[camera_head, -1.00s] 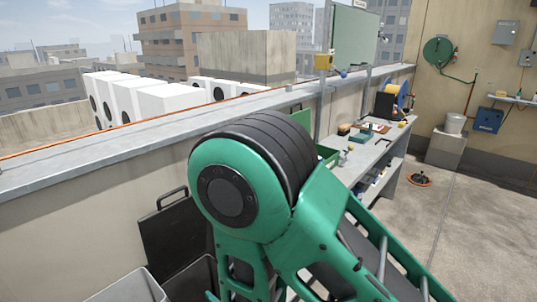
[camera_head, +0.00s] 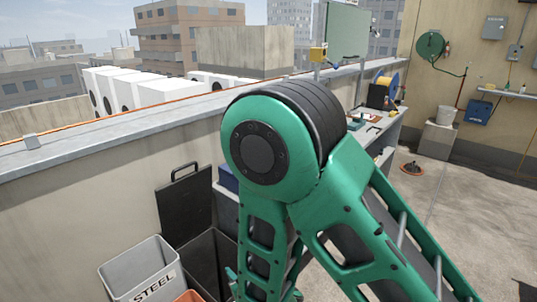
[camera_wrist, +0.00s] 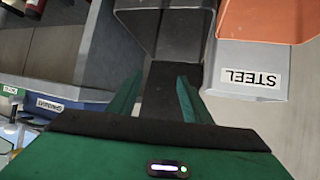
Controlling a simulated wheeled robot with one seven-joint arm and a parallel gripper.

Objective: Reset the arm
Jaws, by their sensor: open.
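My gripper (camera_wrist: 156,98) shows in the wrist view, with its two green fingers apart and nothing seen between them. Beyond the fingers are a dark bin (camera_wrist: 150,25) and a grey bin labelled STEEL (camera_wrist: 250,55). In the head view my green arm is bent, with its large round joint in the middle of the picture. My gripper cannot be made out clearly there, as the arm covers much of the area below.
The STEEL bin (camera_head: 137,265) stands at the lower left, beside an open dark bin with a raised lid (camera_head: 185,215). A parapet (camera_head: 80,195) runs behind. A workbench (camera_head: 385,140) stands behind my arm. Open floor (camera_head: 470,210) lies to the right, with a small orange-rimmed item (camera_head: 412,168).

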